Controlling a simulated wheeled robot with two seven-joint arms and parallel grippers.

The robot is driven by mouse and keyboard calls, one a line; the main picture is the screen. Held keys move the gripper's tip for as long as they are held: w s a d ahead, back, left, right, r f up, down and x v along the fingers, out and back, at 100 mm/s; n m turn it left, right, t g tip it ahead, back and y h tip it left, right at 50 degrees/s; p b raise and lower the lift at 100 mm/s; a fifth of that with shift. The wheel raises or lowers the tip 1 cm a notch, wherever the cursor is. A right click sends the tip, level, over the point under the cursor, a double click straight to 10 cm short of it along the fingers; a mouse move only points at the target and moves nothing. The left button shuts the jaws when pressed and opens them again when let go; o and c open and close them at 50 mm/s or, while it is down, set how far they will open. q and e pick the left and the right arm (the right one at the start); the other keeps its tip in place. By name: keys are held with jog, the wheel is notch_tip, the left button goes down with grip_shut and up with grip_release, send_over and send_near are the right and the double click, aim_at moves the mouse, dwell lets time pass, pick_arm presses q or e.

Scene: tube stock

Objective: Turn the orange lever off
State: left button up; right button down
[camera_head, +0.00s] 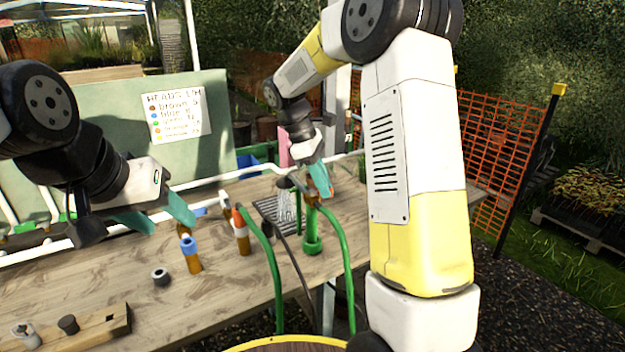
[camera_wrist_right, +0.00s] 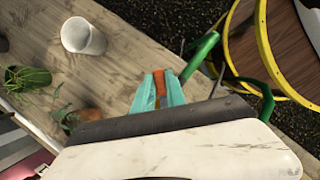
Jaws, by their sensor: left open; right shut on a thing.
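The orange lever (camera_head: 319,187) sits on top of a green standpipe (camera_head: 311,228) with green hoses. My right gripper (camera_head: 318,180) reaches down to it, its teal fingers shut on the lever. In the right wrist view the orange lever (camera_wrist_right: 159,82) shows between the teal fingertips (camera_wrist_right: 158,91), and a green pipe (camera_wrist_right: 202,55) lies just right of them. The fingers hide part of the lever. My left gripper (camera_head: 157,215) is open and empty above the bench at the left, apart from the lever.
A blue-topped tube (camera_head: 191,258), an orange-topped tube (camera_head: 241,236) and a grey ring (camera_head: 161,275) stand on the wooden bench (camera_head: 225,295). A wooden block (camera_head: 100,328) lies front left. A sign (camera_head: 176,117) hangs behind. A white cup (camera_wrist_right: 83,37) shows in the wrist view.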

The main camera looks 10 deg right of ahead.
jog(key=shift+s+a+m+g+y, duration=0.3)
jog(key=shift+m+g+y, duration=0.15)
jog(key=shift+m, duration=1.1)
jog(key=shift+s+a+m+g+y, duration=0.25)
jog(key=shift+m+g+y, duration=0.15)
jog(key=shift+m, duration=1.2)
jog(key=shift+s+a+m+g+y, duration=0.25)
jog(key=shift+a+m+g+y, duration=0.15)
jog(key=shift+m, duration=1.15)
jog(key=c, duration=1.4)
grip_release()
jog(key=shift+o, duration=0.2)
